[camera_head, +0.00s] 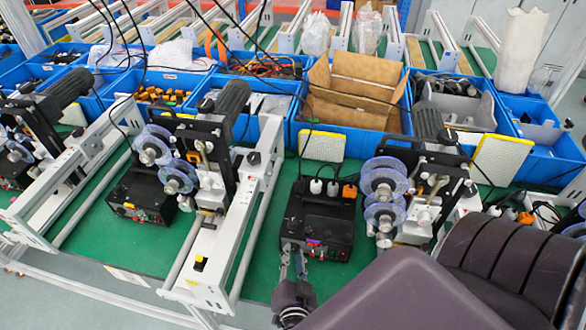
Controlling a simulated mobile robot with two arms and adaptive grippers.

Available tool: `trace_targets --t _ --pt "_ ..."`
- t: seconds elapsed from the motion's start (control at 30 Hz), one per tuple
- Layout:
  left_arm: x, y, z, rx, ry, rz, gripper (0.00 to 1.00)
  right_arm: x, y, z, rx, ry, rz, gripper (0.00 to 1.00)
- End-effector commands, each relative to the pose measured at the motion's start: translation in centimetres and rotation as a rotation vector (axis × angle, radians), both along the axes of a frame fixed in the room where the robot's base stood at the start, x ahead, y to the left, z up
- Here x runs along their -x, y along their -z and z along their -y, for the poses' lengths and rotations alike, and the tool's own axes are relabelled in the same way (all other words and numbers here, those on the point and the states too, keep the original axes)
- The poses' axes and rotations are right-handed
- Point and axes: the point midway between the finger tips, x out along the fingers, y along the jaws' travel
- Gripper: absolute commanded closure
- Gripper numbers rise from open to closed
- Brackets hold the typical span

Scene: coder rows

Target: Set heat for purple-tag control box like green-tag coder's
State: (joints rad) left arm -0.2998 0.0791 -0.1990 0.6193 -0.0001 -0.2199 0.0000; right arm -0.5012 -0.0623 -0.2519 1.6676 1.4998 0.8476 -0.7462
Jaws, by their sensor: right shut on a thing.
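The purple-tag control box (322,213) is a black box on the green bench, with a small purple tag (313,242) and red parts on its front. My right gripper (291,249) is at the front left of this box, shut on what looks like a knob there; its fingers hide the knob and its setting. Another black control box (143,192) stands to the left with an orange tag. A third control box (14,172) is at the left edge. I cannot make out a green tag or any dial setting. My left gripper is not in view.
Coder machines with clear blue reels (384,180) stand beside the boxes. A white rail frame (228,240) lies left of my gripper. Blue bins (345,140) line the back. Yellow-edged pads (500,160) stand behind. My large dark right arm covers the lower right.

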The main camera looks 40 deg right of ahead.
Motion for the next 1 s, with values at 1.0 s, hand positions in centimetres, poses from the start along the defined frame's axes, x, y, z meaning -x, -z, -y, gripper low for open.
trace_targets --t 1.0 --pt "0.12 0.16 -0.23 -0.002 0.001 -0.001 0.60 0.26 0.04 -0.14 -0.032 0.000 0.035 0.72"
